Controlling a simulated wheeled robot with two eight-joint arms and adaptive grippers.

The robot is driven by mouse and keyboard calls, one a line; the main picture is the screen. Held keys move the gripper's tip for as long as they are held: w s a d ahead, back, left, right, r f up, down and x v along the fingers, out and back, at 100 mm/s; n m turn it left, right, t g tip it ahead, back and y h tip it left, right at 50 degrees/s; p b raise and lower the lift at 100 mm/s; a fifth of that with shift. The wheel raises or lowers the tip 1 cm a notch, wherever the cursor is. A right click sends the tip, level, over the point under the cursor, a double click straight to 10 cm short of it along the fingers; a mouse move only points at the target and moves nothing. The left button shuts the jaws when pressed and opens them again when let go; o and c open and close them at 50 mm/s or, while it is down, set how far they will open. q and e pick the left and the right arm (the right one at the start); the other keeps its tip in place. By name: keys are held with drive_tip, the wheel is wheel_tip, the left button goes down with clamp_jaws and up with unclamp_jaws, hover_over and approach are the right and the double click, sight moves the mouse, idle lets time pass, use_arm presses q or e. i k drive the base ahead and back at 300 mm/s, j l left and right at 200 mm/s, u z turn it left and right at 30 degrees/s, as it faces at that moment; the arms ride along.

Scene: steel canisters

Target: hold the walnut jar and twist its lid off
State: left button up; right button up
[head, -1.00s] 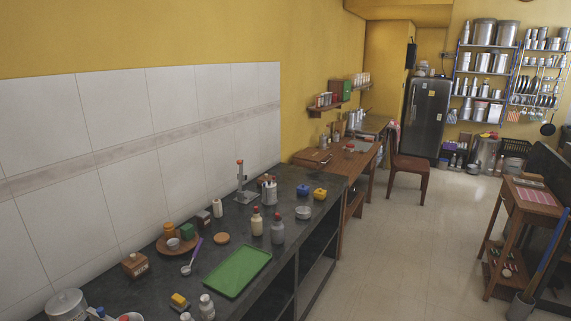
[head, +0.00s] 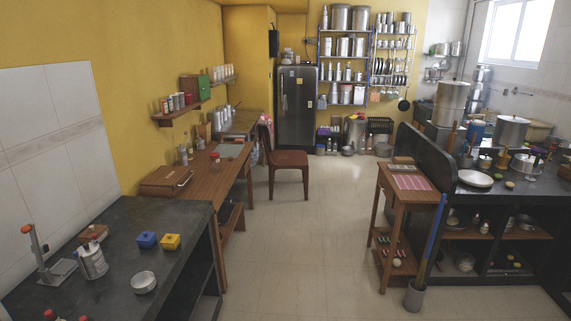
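I cannot pick out a walnut jar for certain in the head view. Neither of my grippers is in view.
A chair (head: 287,160) and a small wooden table (head: 408,200) flank clear floor (head: 310,230).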

sight(215, 162)
drive_tip(key=i+z, duration=0.2)
drive_tip(key=i, duration=1.95)
drive_tip(key=i+l+u, duration=0.2)
drive_tip(key=i+u, duration=0.3)
drive_tip(key=i, duration=0.15)
drive_tip(key=i+l+u, duration=0.45)
drive_tip(key=i, duration=0.15)
drive_tip(key=i+l+u, duration=0.5)
drive_tip(key=i+l, duration=0.05)
drive_tip(key=l, duration=0.05)
